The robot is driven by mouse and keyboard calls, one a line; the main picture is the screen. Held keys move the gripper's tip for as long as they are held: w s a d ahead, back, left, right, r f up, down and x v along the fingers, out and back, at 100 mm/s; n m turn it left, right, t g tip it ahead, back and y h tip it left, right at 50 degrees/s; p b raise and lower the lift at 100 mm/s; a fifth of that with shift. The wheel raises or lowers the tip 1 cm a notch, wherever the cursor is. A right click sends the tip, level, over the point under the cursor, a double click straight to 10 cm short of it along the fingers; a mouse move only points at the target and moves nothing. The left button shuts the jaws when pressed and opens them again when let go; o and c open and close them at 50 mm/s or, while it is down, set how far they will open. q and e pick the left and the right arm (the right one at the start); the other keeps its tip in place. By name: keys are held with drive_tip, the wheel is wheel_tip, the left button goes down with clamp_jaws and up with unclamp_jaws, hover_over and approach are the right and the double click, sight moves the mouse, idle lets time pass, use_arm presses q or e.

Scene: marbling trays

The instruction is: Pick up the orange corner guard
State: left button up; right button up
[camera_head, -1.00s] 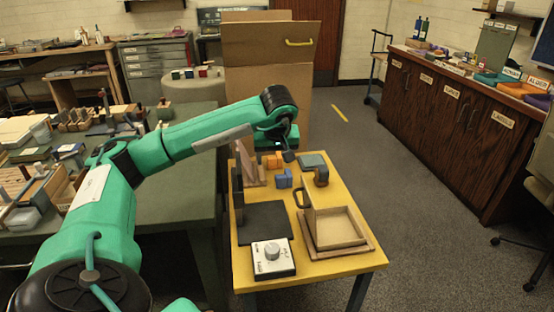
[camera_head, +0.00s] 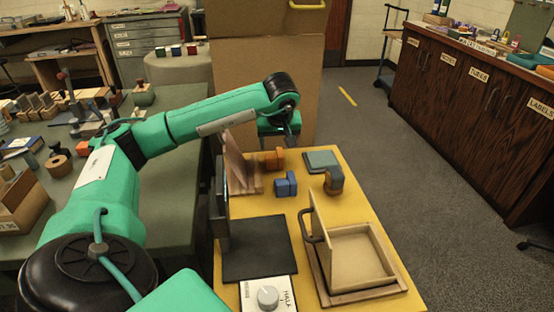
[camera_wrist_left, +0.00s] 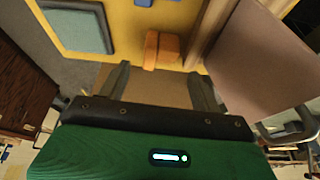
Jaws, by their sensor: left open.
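The orange corner guard (camera_head: 273,159) lies on the far part of the yellow table, beside an upright wooden board. In the left wrist view the orange guard (camera_wrist_left: 161,50) sits a little beyond the fingertips and between their lines, apart from both. My left gripper (camera_wrist_left: 160,82) is open with nothing between its fingers. In the head view my left gripper (camera_head: 284,140) hangs above the far edge of the table, close to the orange guard; its fingers are hard to make out there. My right gripper is not in view.
A blue block (camera_head: 286,185) and a brown curved piece (camera_head: 334,180) stand nearby. A green-grey square pad (camera_head: 321,161) lies at the far right. The wooden board (camera_head: 236,165) rises close left of the guard. A hinged wooden tray (camera_head: 361,292) and a dial box (camera_head: 268,296) are nearer.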

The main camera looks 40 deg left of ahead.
sight(275, 157)
use_arm(q)
drive_tip(key=x, duration=0.5)
drive_tip(key=shift+f, duration=0.15)
drive_tip(key=shift+a+b+x, duration=0.2)
drive_tip(key=shift+b+x, duration=0.4)
drive_tip(key=shift+x, duration=2.1)
drive_tip(key=c, duration=0.7)
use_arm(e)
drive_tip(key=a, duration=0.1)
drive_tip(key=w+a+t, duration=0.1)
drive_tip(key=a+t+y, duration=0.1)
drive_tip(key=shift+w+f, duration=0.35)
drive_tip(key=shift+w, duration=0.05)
